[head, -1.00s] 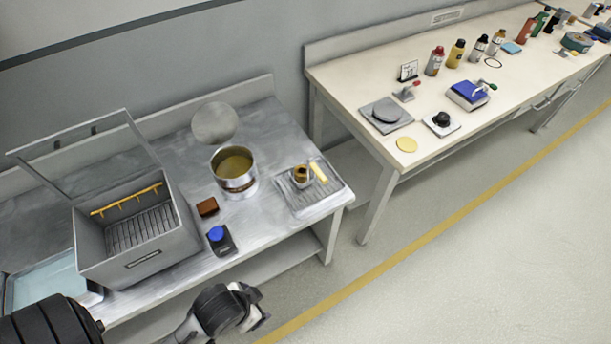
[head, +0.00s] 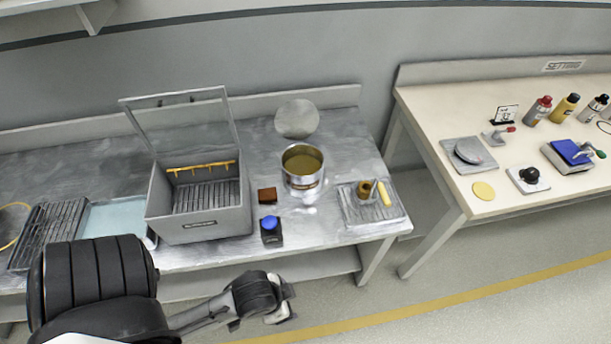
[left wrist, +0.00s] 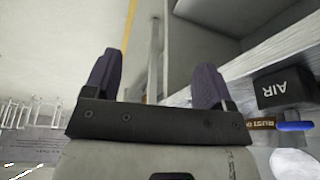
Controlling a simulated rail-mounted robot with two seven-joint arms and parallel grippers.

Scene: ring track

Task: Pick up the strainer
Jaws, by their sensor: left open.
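I cannot pick out the strainer for certain. A yellow curved rim (head: 14,226) shows at the far left edge of the metal table (head: 75,175), cut off by the frame, and I cannot tell what it belongs to. My left gripper (head: 280,300) is in front of the metal table's front edge, empty and touching nothing. In the left wrist view its two dark fingers (left wrist: 156,68) are wide apart with nothing between them. My right gripper is not in view.
On the metal table stand an open-lidded grey box (head: 200,225), a round metal pot (head: 302,180), a brown block (head: 267,194), a blue-topped item (head: 271,231) and a ribbed tray (head: 385,212). A cream table (head: 520,200) stands right. The wrist view shows a black AIR box (left wrist: 283,88).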

